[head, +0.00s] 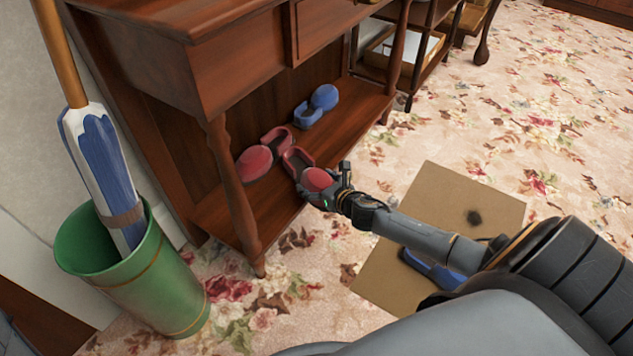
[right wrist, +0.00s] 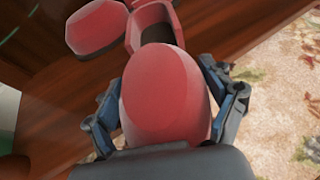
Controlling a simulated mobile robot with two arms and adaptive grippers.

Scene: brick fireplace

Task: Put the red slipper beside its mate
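One red slipper (head: 318,179) is at the front edge of the low wooden shelf, its rounded toe toward me. My right gripper (head: 328,190) is at its toe. In the right wrist view the slipper (right wrist: 165,85) fills the space between the two fingers, which press close along both sides. Whether its sole rests fully on the shelf is hidden. The red mate (head: 255,162) lies on the shelf just to the left, turned at an angle; part of it shows in the right wrist view (right wrist: 95,27). My left gripper is not in view.
A blue slipper (head: 325,97) sits farther back on the shelf (head: 350,112). Another blue item (head: 432,270) lies on a brown mat (head: 455,195) beneath my right arm. A table leg (head: 236,200) stands left of the red slippers. A green bin (head: 150,285) holds an umbrella-like item.

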